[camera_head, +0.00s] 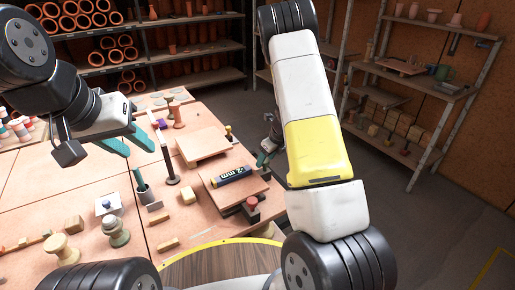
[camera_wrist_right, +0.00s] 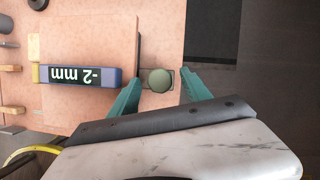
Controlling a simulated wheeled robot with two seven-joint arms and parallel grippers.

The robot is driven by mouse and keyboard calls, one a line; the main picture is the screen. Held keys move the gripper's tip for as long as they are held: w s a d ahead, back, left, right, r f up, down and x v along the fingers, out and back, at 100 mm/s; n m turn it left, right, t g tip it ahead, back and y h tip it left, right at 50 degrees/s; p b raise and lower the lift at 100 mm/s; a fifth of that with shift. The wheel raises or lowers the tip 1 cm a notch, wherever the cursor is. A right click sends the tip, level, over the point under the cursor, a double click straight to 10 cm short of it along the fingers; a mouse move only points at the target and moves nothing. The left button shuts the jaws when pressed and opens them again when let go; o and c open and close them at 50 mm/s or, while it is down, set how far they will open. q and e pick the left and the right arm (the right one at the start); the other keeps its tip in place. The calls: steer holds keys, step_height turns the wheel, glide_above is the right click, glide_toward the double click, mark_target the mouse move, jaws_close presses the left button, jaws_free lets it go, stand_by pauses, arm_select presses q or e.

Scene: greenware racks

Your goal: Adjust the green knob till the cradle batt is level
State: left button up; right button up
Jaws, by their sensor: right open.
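The cradle batt (camera_head: 217,195) is a square pinkish slab bearing a dark level bar (camera_head: 231,176) marked "-2 mm". The batt (camera_wrist_right: 85,110) and bar (camera_wrist_right: 78,75) also show in the right wrist view. The round green knob (camera_wrist_right: 160,80) is beside the batt's edge in that view. My right gripper (camera_wrist_right: 161,69) is open, with one teal finger on each side of the knob and visible gaps. In the head view, my right gripper (camera_head: 263,159) shows small beside the batt, and I cannot make out the green knob there. My left gripper (camera_head: 140,148) is open and empty above the table's left part.
A red knob (camera_head: 252,202) stands at the batt's near corner. Another slab (camera_head: 200,144) lies behind. Racks (camera_head: 437,84) stand behind; the floor right is clear.

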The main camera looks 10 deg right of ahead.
steer(key=shift+f, duration=0.15)
jaws_close()
stand_by(0.4)
steer(key=n+g, duration=0.1)
steer(key=n, duration=0.2)
steer(key=n+y, duration=0.1)
steer(key=n, duration=0.1)
steer(key=shift+w+d+n+g, duration=0.15)
steer(key=shift+w+n+g, duration=0.05)
steer(key=shift+n+g, duration=0.2)
steer(key=n+g, duration=0.1)
steer(key=n, duration=0.2)
steer(key=n+g, duration=0.1)
steer(key=n, duration=0.2)
steer(key=shift+w+y, duration=0.15)
steer(key=shift+y, duration=0.15)
steer(key=n+g, duration=0.1)
steer(key=n, duration=0.2)
steer(key=n+g+h, duration=0.1)
steer(key=n, duration=0.2)
steer(key=shift+w+n+g, duration=0.15)
steer(key=shift+n+g, duration=0.15)
steer(key=shift+g, duration=0.1)
steer(key=shift+a+n+g+h, duration=0.1)
steer(key=shift+n+g+h, duration=0.25)
steer(key=shift+n, duration=0.95)
steer(key=shift+a+n+g+h, duration=0.1)
steer(key=shift+n+g+h, duration=0.2)
steer(key=shift+n, duration=1)
